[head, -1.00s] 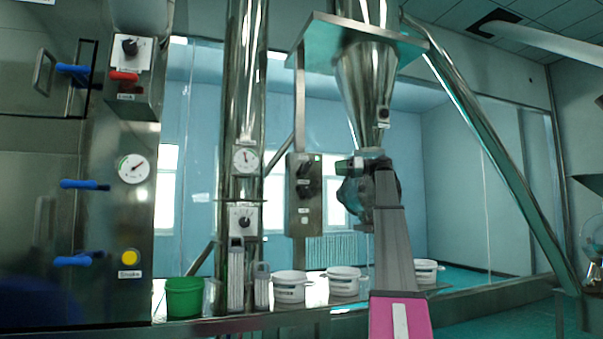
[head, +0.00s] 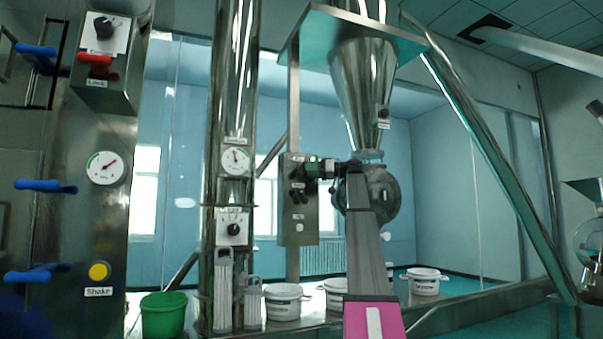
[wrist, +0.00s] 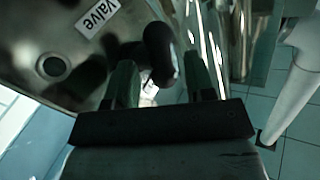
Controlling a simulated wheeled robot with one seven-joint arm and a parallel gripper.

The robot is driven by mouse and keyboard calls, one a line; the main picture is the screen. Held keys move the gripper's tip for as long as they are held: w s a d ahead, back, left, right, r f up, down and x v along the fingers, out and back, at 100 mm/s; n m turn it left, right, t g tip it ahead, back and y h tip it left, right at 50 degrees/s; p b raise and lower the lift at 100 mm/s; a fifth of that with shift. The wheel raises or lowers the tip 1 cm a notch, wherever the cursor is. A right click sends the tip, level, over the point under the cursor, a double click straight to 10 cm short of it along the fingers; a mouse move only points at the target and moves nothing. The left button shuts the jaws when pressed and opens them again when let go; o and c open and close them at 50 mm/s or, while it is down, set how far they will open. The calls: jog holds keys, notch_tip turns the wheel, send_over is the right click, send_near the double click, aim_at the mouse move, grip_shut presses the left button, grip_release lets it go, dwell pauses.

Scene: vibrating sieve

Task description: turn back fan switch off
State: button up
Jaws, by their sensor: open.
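A grey control box (head: 298,228) with dark knobs hangs on a post in the middle of the head view. Its labels are too small to read there, so I cannot tell which knob is the back fan switch. My gripper (head: 318,168) is at the upper right part of this box, close to its upper knob. In the wrist view, my gripper (wrist: 161,78) is open. A rounded black knob (wrist: 160,48) shows between and just beyond its two fingers, beside a label reading "Valve" (wrist: 98,18). I cannot tell whether the fingers touch it.
A steel funnel (head: 362,85) stands above my arm. A steel column (head: 232,100) with a gauge and a knob stands left. White buckets (head: 284,300) and a green bucket (head: 163,315) line the bench. A panel with blue handles (head: 44,186) is far left.

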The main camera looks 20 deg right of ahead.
aim_at(303, 171)
jog(key=shift+x, duration=2.1)
grip_shut()
jog(key=c, duration=0.9)
grip_release()
jog(key=n+h, duration=0.1)
jog(key=h, duration=0.1)
jog(key=n+g+h, duration=0.1)
jog(key=h, duration=0.2)
jog(key=shift+d+r+n+g, duration=0.1)
jog(key=shift+d+n+g, duration=0.05)
jog(key=shift+n+g, duration=0.15)
jog(key=h, duration=0.2)
jog(key=n+h, duration=0.1)
jog(key=h, duration=0.2)
jog(key=shift+d+n+g, duration=0.2)
jog(key=shift+n+g, duration=0.1)
jog(key=shift+g, duration=0.1)
